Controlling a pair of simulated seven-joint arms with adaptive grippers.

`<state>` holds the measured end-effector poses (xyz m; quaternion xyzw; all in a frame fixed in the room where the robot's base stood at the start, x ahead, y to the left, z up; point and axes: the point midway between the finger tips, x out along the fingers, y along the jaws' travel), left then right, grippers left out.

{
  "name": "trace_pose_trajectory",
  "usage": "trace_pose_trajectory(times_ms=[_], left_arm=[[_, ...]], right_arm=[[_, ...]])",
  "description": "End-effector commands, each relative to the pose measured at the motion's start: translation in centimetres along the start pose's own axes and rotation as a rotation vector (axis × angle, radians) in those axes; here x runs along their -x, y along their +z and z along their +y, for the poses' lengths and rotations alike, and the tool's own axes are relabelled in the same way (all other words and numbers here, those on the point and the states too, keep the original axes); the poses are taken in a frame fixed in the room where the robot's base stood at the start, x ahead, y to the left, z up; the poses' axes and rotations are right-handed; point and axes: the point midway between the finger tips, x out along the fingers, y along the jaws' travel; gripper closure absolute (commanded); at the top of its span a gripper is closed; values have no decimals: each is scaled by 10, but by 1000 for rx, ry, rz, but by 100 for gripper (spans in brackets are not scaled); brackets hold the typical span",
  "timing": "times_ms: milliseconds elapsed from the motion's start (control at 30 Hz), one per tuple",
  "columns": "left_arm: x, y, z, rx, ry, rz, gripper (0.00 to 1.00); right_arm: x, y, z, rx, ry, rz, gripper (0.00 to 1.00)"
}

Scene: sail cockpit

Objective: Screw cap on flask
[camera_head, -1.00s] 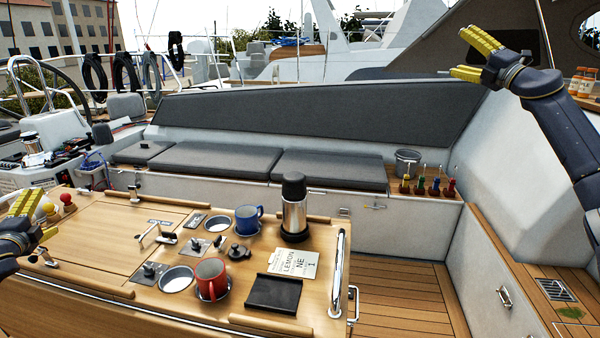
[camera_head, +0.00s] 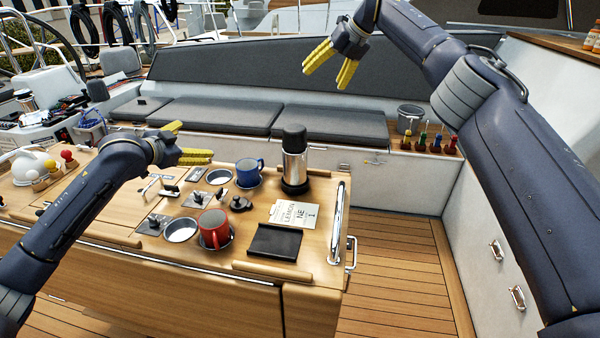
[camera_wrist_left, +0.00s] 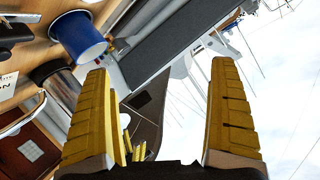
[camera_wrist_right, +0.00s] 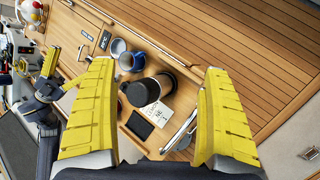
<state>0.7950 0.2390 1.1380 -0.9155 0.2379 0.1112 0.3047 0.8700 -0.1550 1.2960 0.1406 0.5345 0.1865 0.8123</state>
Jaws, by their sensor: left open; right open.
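The flask (camera_head: 295,168) is a steel cylinder with a black top, standing upright on the table's right part. It also shows in the right wrist view (camera_wrist_right: 143,92), below and between the fingers. A small black knobbed piece (camera_head: 240,203) lies on the table left of the flask; I cannot tell whether it is the cap or whether the flask's black top is. My right gripper (camera_head: 326,76) is open and empty, above the flask and pointing down-left. My left gripper (camera_head: 192,141) is open and empty, above the table left of the blue mug.
A blue mug (camera_head: 248,172) and a red mug (camera_head: 214,229) stand near the flask. A card (camera_head: 295,213) and a black tray (camera_head: 273,242) lie in front. A metal rail (camera_head: 338,212) edges the table's right side. Grey cushions (camera_head: 333,125) line the bench behind.

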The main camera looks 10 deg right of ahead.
Motion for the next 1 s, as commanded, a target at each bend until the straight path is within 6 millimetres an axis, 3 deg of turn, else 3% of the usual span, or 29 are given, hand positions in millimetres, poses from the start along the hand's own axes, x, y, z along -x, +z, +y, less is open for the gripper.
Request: trace_pose_trajectory(times_ms=[33,200,400,500,700,1000], left_arm=[[0,-18,17,22,44,16,7],[3,-57,77,114,192,43,7],[10,-79,147,259,333,72,7],[13,-84,172,320,379,81,7],[17,-89,195,383,425,87,7],[18,-90,197,391,430,88,7]], right_arm=[[-4,-6,15,21,-46,39,17],[-22,-36,41,54,-203,175,17],[-55,-78,49,44,-353,321,17],[-68,-93,49,31,-401,370,17],[-79,-108,49,20,-448,414,17],[-81,-110,49,18,-453,420,17]])
